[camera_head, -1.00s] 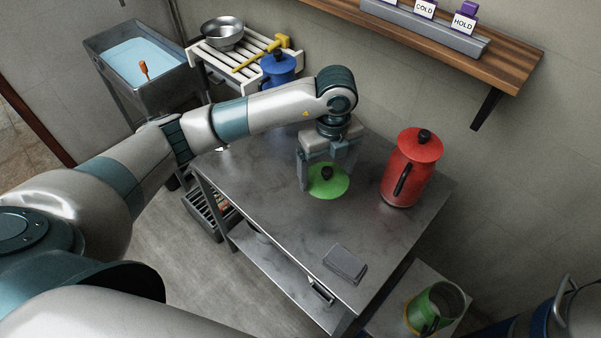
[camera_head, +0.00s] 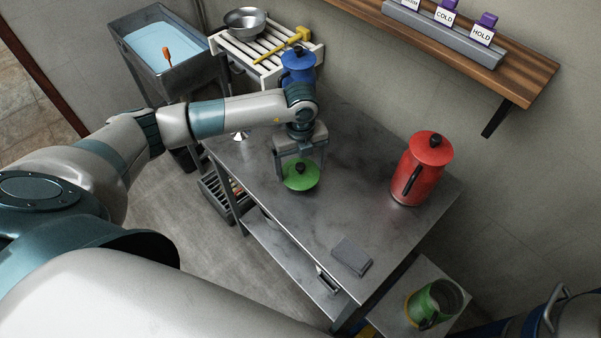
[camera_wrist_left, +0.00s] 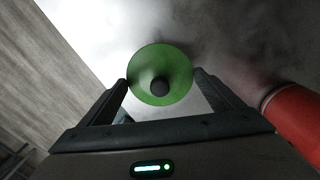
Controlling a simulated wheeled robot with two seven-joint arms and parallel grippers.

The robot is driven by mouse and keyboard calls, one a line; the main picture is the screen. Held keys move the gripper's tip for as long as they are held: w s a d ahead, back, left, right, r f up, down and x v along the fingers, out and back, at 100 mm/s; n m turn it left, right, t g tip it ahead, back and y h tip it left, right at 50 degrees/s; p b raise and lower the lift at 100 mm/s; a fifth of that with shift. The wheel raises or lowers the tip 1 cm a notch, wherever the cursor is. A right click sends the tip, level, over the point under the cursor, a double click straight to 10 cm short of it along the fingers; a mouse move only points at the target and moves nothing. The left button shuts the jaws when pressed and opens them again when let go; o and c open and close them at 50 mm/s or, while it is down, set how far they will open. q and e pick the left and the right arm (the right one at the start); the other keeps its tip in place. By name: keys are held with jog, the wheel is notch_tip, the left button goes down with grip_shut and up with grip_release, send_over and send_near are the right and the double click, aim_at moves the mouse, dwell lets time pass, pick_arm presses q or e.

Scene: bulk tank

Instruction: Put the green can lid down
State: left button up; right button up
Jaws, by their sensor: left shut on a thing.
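The green can lid (camera_head: 301,184), a round disc with a black knob, is at the left part of the steel table (camera_head: 345,205). My left gripper (camera_head: 299,170) points down over it and is shut on it. In the left wrist view the lid (camera_wrist_left: 147,66) sits between the two fingers (camera_wrist_left: 163,88), knob toward the camera. I cannot tell whether the lid touches the tabletop. The green can (camera_head: 427,306) stands open-topped on a low stand at the lower right. My right gripper is not in view.
A red lidded can (camera_head: 420,175) stands at the table's right side. A folded grey cloth (camera_head: 352,256) lies near the front edge. A blue can (camera_head: 297,72) stands behind my arm by a white slatted rack (camera_head: 262,58). The table middle is clear.

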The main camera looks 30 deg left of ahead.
aim_at(301, 175)
pick_arm(q)
jog(key=shift+f+p, duration=0.4)
jog(key=shift+p, duration=0.05)
notch_tip(301, 175, down, 2)
jog(key=shift+p, duration=0.55)
jog(key=shift+f, duration=0.55)
jog(key=shift+f, duration=0.2)
jog(key=o, duration=0.9)
jog(key=shift+r, duration=0.15)
